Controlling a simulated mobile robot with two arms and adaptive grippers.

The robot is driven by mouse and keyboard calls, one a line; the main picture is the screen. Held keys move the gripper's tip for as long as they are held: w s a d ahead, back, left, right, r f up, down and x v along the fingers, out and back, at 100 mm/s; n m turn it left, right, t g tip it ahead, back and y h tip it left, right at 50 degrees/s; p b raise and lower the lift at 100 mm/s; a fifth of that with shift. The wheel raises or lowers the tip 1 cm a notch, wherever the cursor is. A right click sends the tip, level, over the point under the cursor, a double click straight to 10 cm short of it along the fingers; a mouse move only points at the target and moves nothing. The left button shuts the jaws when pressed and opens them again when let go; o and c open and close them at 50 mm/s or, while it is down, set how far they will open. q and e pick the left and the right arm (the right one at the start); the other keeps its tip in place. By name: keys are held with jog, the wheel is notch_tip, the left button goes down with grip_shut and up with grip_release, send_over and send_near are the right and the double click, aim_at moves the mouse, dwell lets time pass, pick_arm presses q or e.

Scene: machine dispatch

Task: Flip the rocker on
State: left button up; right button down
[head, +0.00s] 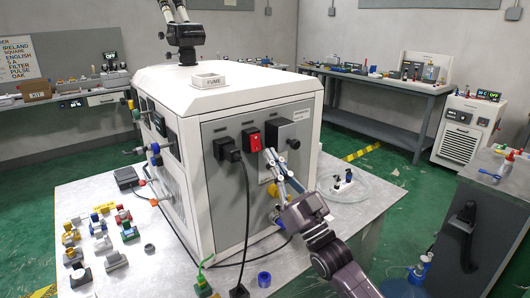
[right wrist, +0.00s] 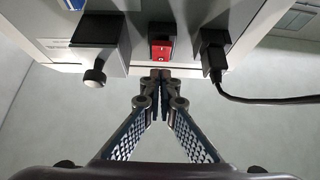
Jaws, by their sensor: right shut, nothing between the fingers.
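The red rocker (head: 251,139) sits in a black frame on the grey side panel of the white machine (head: 205,95). It also shows in the right wrist view (right wrist: 161,47), with pale marks on its face. I cannot tell which way it is tipped. My right gripper (head: 269,153) is shut and empty, its fingertips just below and to the right of the rocker in the head view. In the right wrist view the closed tips (right wrist: 160,78) point at the panel just below the rocker, seemingly apart from it. My left gripper is not seen.
A black plug with a cable (head: 228,150) sits left of the rocker. A grey box (head: 288,132) with a black knob (right wrist: 94,75) sits on its other side. Several coloured fittings (head: 100,240) lie on the machine's table (head: 165,275).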

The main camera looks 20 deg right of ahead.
aim_at(258, 148)
jog(key=shift+w+a+f, duration=0.2)
jog(key=shift+w+a, duration=0.05)
jog(key=shift+w, duration=0.45)
jog(key=shift+w+a+f, duration=0.2)
jog(key=shift+w+a, duration=0.05)
jog(key=shift+w, duration=0.45)
jog(key=b, duration=0.1)
jog(key=f+b, duration=0.1)
jog(key=b, duration=0.1)
jog(key=shift+w+a+t, duration=0.1)
jog(key=shift+w+t, duration=0.2)
jog(key=shift+t, duration=0.1)
jog(key=shift+w+r, duration=0.1)
jog(key=shift+r, duration=0.15)
jog(key=shift+w, duration=0.1)
jog(key=shift+s, duration=0.2)
jog(key=v, duration=1.1)
jog(key=shift+f, duration=0.4)
jog(key=shift+s, duration=0.1)
